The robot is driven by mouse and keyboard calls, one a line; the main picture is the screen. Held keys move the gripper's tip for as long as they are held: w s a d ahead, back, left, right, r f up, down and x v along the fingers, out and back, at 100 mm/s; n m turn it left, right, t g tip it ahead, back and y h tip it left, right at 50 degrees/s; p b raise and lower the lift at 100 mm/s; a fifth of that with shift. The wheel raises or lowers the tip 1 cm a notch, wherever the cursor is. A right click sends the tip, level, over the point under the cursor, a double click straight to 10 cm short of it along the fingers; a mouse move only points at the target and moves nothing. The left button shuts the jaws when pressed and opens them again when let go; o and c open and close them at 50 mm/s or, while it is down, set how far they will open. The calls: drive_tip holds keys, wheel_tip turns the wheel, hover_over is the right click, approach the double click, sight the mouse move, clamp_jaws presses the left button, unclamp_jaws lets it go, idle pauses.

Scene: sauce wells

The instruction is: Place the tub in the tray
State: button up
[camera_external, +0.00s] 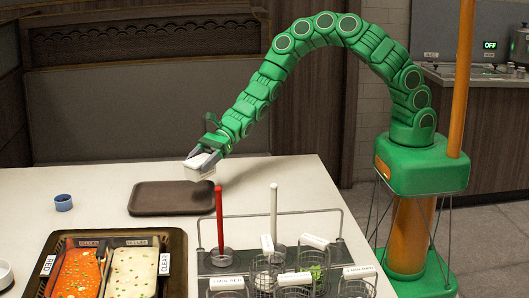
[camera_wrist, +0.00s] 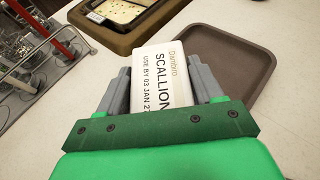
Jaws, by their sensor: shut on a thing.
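A white tub (camera_external: 199,167) is held in the air by my gripper (camera_external: 204,154). In the wrist view the tub (camera_wrist: 165,75) has a lid label reading SCALLION and a use-by date, and my gripper (camera_wrist: 163,92) is shut on its two sides. The brown tray (camera_external: 150,199) lies empty on the table. The tub is above the tray's right side in the external view, clear of its surface. In the wrist view the tray (camera_wrist: 240,80) lies beyond and to the right of the tub, which hides part of its left side.
A dark holder with two sauce wells (camera_external: 175,262), orange and cream, stands at the front left. A wire rack (camera_external: 342,236) with baskets and red and white upright handles is at the front centre. A small blue cup (camera_external: 63,203) sits left of the tray.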

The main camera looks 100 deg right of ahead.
sight(188, 176)
drive_tip(key=shift+w+a+f, duration=0.15)
drive_tip(key=shift+w+f, duration=0.7)
drive_tip(key=shift+f, duration=0.2)
drive_tip(key=shift+w+a+f, duration=0.15)
drive_tip(key=shift+w+f, duration=0.7)
drive_tip(key=shift+f, duration=1.8)
drive_tip(key=shift+f, duration=0.1)
drive_tip(key=o, duration=1.3)
drive_tip(key=shift+s+d+r, duration=0.2)
drive_tip(key=shift+d+r, duration=0.15)
drive_tip(key=v, duration=1.1)
